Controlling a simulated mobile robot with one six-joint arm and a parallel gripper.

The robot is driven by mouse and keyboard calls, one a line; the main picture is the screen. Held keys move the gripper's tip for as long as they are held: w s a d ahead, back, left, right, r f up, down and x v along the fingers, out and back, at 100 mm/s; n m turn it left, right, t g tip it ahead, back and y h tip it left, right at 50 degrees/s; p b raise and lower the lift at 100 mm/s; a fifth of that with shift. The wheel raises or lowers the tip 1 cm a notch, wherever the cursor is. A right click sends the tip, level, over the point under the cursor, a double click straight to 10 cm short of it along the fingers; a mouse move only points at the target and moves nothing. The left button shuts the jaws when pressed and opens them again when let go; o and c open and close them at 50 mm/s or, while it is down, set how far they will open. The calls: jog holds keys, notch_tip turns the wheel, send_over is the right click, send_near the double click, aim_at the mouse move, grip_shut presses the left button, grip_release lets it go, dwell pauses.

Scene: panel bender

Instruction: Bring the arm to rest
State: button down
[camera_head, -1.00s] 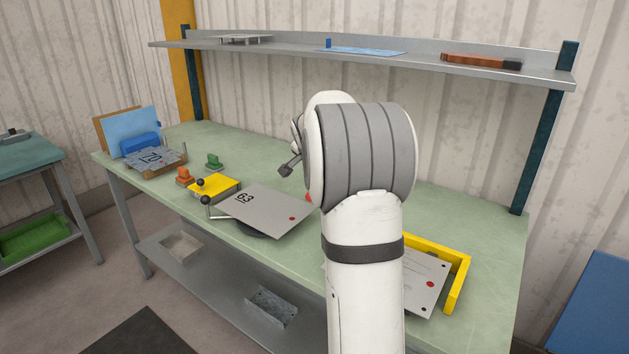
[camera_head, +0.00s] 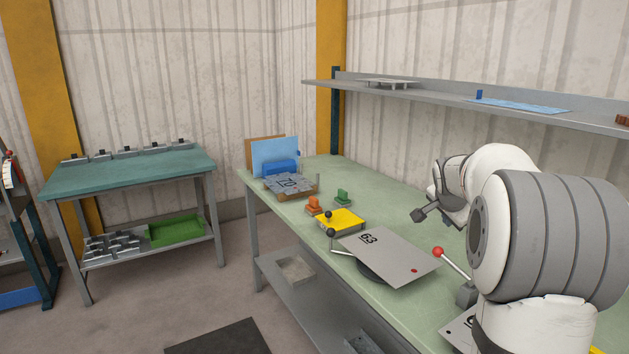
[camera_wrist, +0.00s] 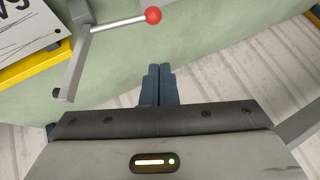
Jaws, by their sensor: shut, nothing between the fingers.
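My arm fills the right of the head view, bent above the green workbench (camera_head: 400,205). My gripper (camera_head: 418,214) shows there as a small dark end pointing left, held above the bench and apart from the things on it. In the wrist view my gripper (camera_wrist: 158,72) has its two dark fingers together, with nothing between them. Beyond the fingers lie green bench top and pale ribbed wall.
A red-knobbed lever (camera_head: 455,262) stands close to my arm; its red ball (camera_wrist: 153,15) shows in the wrist view. A grey plate marked 63 (camera_head: 385,255) lies left of it, beside a yellow block (camera_head: 342,221). A shelf (camera_head: 450,100) runs above the bench.

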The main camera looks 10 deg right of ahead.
jog(key=s+a+f+n+g+y, duration=0.1)
jog(key=s+a+f+n, duration=0.2)
jog(key=s+a, duration=0.5)
jog(key=s+a+f+n+g+y, duration=0.1)
jog(key=s+a+n, duration=0.5)
jog(key=s, duration=0.8)
jog(key=s+a+f+n+g+y, duration=0.1)
jog(key=s+a+f+n, duration=0.3)
jog(key=s+a, duration=0.7)
jog(key=shift+f+n+g+y, duration=0.4)
jog(key=shift+n+y, duration=0.2)
jog(key=shift+y, duration=0.1)
jog(key=shift+s, duration=0.1)
